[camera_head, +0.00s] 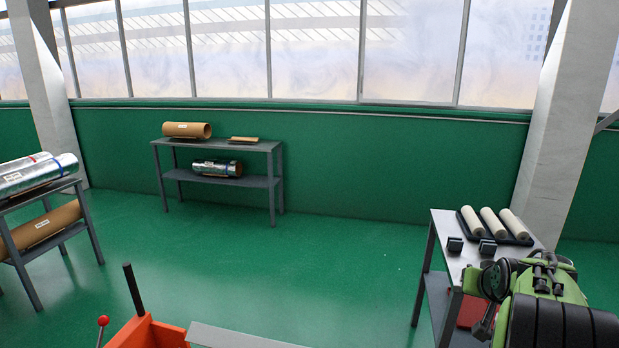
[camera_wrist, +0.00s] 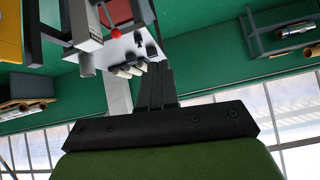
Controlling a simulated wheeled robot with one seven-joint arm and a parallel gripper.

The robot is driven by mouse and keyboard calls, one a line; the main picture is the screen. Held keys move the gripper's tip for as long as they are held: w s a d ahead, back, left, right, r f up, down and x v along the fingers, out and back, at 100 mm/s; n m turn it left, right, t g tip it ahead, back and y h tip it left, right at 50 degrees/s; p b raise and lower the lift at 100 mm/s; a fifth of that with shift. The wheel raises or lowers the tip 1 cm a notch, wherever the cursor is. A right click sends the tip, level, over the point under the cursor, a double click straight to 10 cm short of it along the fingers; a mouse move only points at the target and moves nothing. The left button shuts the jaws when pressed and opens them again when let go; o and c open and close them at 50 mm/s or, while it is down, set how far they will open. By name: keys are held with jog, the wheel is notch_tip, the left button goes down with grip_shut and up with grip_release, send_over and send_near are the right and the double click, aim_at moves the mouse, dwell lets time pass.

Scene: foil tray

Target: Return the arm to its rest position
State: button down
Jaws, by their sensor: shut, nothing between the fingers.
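My gripper (camera_wrist: 158,68) shows in the wrist view, its two dark fingers together with nothing between them. Its dark mount and a green part of my arm fill the bottom of that view. The wrist picture is upside down, with windows low and floor high. The fingers are in free air and overlap the view of a grey table with white rolls (camera_wrist: 125,71). In the head view my green and black arm is folded at the lower right, in front of a grey table (camera_head: 447,227). The fingertips cannot be made out there.
The right table bears three pale rolls (camera_head: 490,224) and small black blocks (camera_head: 469,247). A shelf (camera_head: 225,145) with brown and foil rolls stands at the back wall. Another foil-roll rack (camera_head: 32,203) is at left. An orange box (camera_head: 150,333) is at the front. Green floor between is clear.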

jog(key=s+a+r+n+g+y, duration=0.1)
jog(key=s+a+r+y, duration=0.1)
jog(key=s+a, duration=0.6)
jog(key=s+a+r+n+y, duration=0.1)
jog(key=s+a+r+n, duration=0.15)
jog(key=s+a, duration=0.55)
jog(key=s+a+f+n+g, duration=0.1)
jog(key=s+a, duration=0.3)
jog(key=s, duration=0.3)
jog(key=s+a+f+g, duration=0.1)
jog(key=s+a+f, duration=0.1)
jog(key=s+a, duration=0.2)
jog(key=s, duration=0.3)
jog(key=shift+a+f+n, duration=0.3)
jog(key=shift+n, duration=0.05)
jog(key=shift+w, duration=0.1)
